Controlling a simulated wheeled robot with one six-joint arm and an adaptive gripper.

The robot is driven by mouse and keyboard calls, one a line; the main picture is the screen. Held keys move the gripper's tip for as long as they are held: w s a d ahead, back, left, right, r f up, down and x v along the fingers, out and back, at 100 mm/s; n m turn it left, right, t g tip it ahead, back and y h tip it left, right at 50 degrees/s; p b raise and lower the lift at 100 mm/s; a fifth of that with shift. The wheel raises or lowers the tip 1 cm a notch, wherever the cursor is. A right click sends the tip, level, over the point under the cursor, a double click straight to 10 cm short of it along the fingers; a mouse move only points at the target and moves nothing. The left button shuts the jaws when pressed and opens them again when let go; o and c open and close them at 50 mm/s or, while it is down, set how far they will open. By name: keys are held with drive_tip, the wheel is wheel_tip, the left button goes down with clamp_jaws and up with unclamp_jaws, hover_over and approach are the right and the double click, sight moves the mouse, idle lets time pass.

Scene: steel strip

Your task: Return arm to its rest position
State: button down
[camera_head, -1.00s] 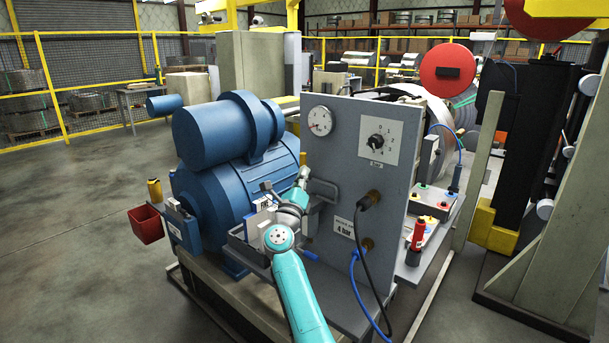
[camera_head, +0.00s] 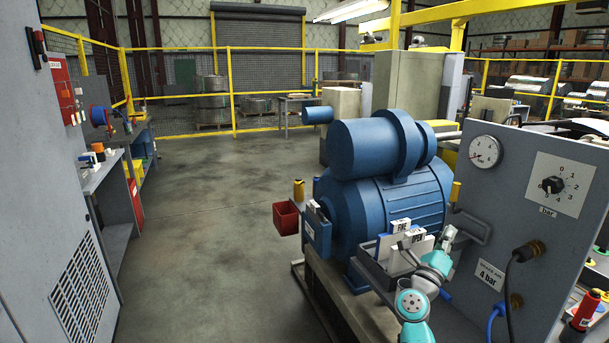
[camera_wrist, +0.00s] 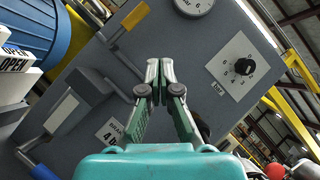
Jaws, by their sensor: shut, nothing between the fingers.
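My gripper (camera_wrist: 159,70) shows in the wrist view with its two fingers together and nothing between them. It points at the grey panel (camera_wrist: 195,60), which carries a gauge (camera_wrist: 193,3) and a black dial (camera_wrist: 244,67). In the head view my teal arm (camera_head: 413,304) is folded low in front of the panel, close to the tray of white signs (camera_head: 376,272). I cannot tell the gap between my gripper and the panel.
A blue motor (camera_head: 385,200) stands behind the tray, with a red bin (camera_head: 286,218) at its left. A black cable (camera_head: 508,290) hangs from the panel. A workbench (camera_head: 103,172) and grey cabinet (camera_head: 50,190) stand at the left. The floor (camera_head: 215,220) between is clear.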

drive_tip(key=s+a+f+n+t+y, duration=0.1)
drive_tip(key=s+a+f+n+y, duration=0.25)
drive_tip(key=s+f+n, duration=0.55)
drive_tip(key=s+a+f+n+t+y, duration=0.25)
drive_tip(key=s+a+f, duration=0.35)
drive_tip(key=s, duration=0.6)
drive_tip(key=s+a+f+n+y, duration=0.4)
drive_tip(key=s+f+n, duration=0.3)
drive_tip(key=s+f, duration=0.35)
drive_tip(key=s+a+r+n+g+y, duration=0.1)
drive_tip(key=s+n, duration=0.4)
drive_tip(key=s, duration=0.6)
drive_tip(key=s+a+r+n+g+y, duration=0.1)
drive_tip(key=s+a+n+g+y, duration=0.1)
drive_tip(key=s, duration=0.9)
drive_tip(key=s+a+r+n+g+y, duration=0.2)
drive_tip(key=s+a+n, duration=0.3)
drive_tip(key=s+n, duration=0.3)
drive_tip(key=s+y, duration=0.1)
drive_tip(key=s, duration=0.2)
